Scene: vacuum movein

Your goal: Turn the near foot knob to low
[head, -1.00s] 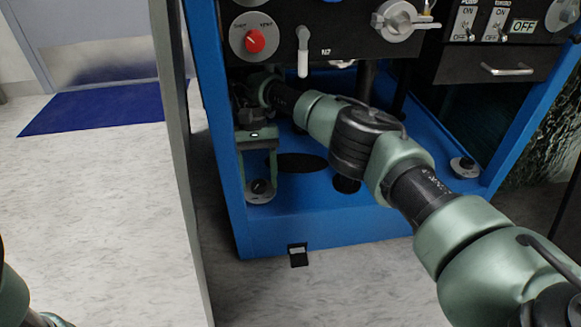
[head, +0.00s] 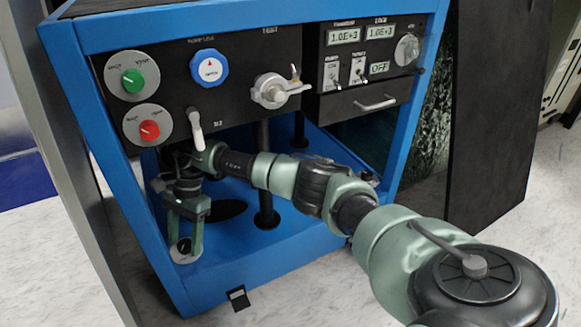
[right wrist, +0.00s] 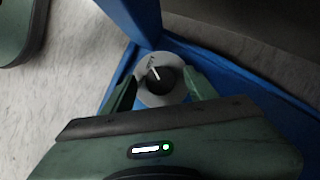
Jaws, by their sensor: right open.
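The near foot knob (head: 184,248) is a black dial on a round grey plate at the front left corner of the blue frame's base. In the right wrist view the knob (right wrist: 161,80) shows a white pointer line, tilted toward the upper left. My right gripper (head: 185,236) reaches down over it from above. Its fingers are open, one on each side of the knob, with visible gaps in the right wrist view. I cannot tell how far down the fingertips reach. No scale marks are legible on the plate. My left gripper is not in view.
The blue frame (head: 270,278) surrounds the base. Above my right arm is a black panel with a green knob (head: 133,81), a red knob (head: 149,130), a blue knob (head: 209,68) and a white lever (head: 195,128). A grey post stands close at left.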

